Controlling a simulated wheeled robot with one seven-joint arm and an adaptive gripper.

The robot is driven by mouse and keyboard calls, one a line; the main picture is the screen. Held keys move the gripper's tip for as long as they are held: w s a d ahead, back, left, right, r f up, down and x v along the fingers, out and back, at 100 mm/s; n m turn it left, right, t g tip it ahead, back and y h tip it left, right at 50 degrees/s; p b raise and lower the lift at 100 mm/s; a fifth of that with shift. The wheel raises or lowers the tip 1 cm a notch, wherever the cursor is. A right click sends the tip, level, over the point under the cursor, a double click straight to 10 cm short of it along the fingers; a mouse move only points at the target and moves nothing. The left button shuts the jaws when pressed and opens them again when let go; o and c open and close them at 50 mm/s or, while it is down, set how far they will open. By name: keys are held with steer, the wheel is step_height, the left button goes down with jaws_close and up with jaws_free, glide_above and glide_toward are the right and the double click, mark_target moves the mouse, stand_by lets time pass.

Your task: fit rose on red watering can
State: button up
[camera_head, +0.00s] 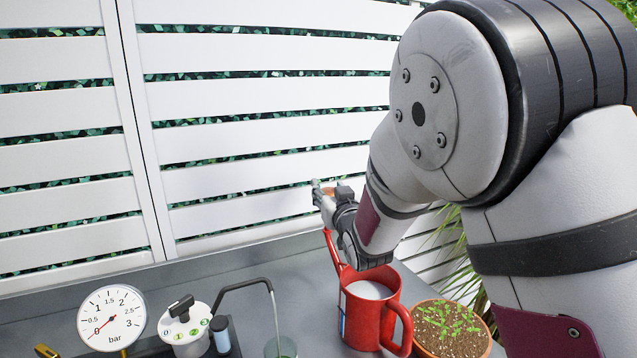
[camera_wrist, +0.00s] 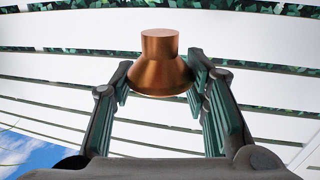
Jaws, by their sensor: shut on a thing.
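The copper-coloured rose (camera_wrist: 160,70) is held between the two fingers of my gripper (camera_wrist: 161,88), with its narrow neck upward in the wrist view. In the head view only a bit of copper (camera_head: 328,191) shows at my gripper (camera_head: 325,195). The red watering can (camera_head: 374,318) stands upright on the grey bench, with its handle towards the lower right and its spout (camera_head: 332,247) rising to the upper left. My gripper is above the spout's upper end. My wrist partly covers the can's back rim, and I cannot tell whether the rose touches the spout.
A terracotta pot of seedlings (camera_head: 450,330) stands close to the can's right. To the left are a bar gauge (camera_head: 111,318), a white dial unit (camera_head: 186,328), a bent dark tube (camera_head: 243,284) and a glass vessel (camera_head: 281,348). A white slatted fence (camera_head: 250,130) rises behind the bench.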

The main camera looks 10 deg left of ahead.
steer(key=shift+w+a, duration=0.25)
steer(key=shift+w, duration=0.1)
steer(key=shift+f+b, duration=0.75)
steer(key=shift+f, duration=1.35)
steer(key=shift+f+b, duration=0.5)
steer(key=shift+b, duration=0.1)
steer(key=shift+b, duration=0.45)
